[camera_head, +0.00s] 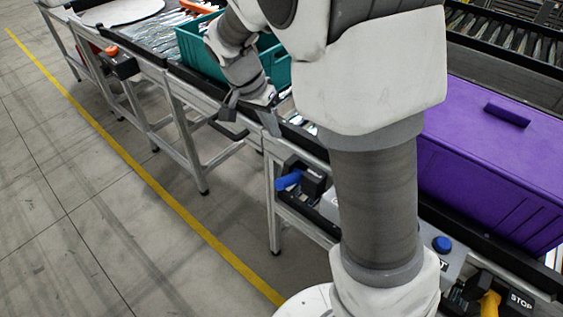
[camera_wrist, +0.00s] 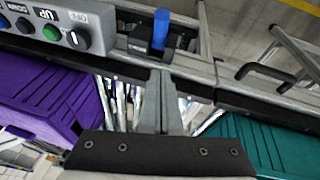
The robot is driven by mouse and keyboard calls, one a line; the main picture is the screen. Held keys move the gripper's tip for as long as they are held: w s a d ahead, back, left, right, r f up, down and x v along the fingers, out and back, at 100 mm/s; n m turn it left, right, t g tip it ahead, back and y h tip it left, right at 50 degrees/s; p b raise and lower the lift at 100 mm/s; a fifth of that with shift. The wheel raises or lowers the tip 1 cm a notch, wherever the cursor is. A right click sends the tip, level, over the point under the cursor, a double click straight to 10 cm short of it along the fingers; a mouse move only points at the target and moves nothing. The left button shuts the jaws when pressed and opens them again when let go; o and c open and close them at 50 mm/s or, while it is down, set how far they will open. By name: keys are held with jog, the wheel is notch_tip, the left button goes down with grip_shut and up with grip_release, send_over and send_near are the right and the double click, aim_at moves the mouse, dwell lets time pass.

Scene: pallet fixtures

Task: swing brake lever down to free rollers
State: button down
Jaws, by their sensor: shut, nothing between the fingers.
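A lever with a blue handle (camera_head: 289,180) sticks out from a black housing (camera_head: 313,180) on the aisle side of the conveyor frame. In the wrist view the blue handle (camera_wrist: 161,28) stands just ahead of the fingertips, with a gap between. My gripper (camera_head: 271,122) is shut and empty, above the conveyor's edge and up-left of the blue handle. In the wrist view my gripper (camera_wrist: 160,74) shows its two grey fingers together, pointing at the black housing. A second lever with an orange handle (camera_head: 111,50) is on the farther conveyor section. No label tells which is the brake lever.
A purple crate (camera_head: 480,150) and a teal crate (camera_head: 190,45) sit on the conveyor. A control panel (camera_wrist: 65,30) with a knob and buttons is left of the blue lever in the wrist view. A yellow handle (camera_head: 490,304) is at lower right. The aisle floor is clear.

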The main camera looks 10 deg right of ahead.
jog(key=b, duration=0.1)
send_over(287, 176)
jog(key=w, duration=0.2)
notch_tip(287, 176, down, 10)
jog(key=r, duration=0.1)
jog(key=f, duration=0.1)
jog(key=s, duration=0.1)
jog(key=f, duration=0.1)
jog(key=shift+s+a+f, duration=0.15)
jog(key=shift+a+f, duration=0.2)
jog(key=shift+s+a+f, duration=0.2)
jog(key=shift+s+f, duration=0.1)
jog(key=shift+f, duration=0.35)
jog(key=shift+a+f+b, duration=0.1)
jog(key=shift+b, duration=0.35)
jog(key=shift+s+a+f+b, duration=0.1)
jog(key=shift+s+b, duration=0.05)
jog(key=shift+b, duration=0.3)
